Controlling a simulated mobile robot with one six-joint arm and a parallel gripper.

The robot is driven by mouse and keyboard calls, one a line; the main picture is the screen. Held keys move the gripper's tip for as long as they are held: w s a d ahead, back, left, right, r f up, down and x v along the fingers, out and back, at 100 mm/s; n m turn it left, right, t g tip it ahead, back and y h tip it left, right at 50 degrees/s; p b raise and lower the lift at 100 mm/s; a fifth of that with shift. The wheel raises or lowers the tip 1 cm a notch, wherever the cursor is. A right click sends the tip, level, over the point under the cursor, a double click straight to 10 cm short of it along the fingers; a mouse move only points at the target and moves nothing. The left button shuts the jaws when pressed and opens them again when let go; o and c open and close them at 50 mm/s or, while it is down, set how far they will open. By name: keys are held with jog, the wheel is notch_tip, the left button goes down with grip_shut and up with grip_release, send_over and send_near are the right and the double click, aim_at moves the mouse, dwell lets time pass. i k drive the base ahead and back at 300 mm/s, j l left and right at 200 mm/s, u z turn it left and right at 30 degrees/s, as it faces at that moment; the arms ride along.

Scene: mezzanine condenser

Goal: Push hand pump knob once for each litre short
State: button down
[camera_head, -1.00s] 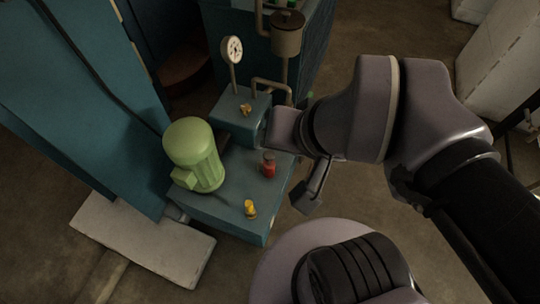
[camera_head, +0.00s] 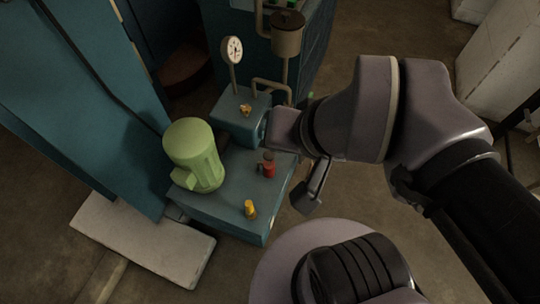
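A teal machine block (camera_head: 225,212) carries a small red upright piece with a dark top (camera_head: 269,167), a yellow knob (camera_head: 250,209) near its front edge and a brass-yellow fitting (camera_head: 245,110) on its raised back part. I cannot tell for sure which is the hand pump knob. A round white dial gauge (camera_head: 232,49) stands on a stem at the back; its reading is too small to make out. My arm reaches in from the right, and my gripper (camera_head: 310,192) is partly in view just right of the red piece. Its fingertips are not clear.
A green motor-like housing (camera_head: 194,155) stands on the left of the block. A tall teal panel (camera_head: 85,90) and a pale slab (camera_head: 142,240) lie left. Brown floor is open at the upper right.

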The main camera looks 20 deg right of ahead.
aim_at(268, 155)
jog(key=i+j+z, duration=0.1)
jog(key=j+z, duration=0.8)
jog(key=j, duration=0.2)
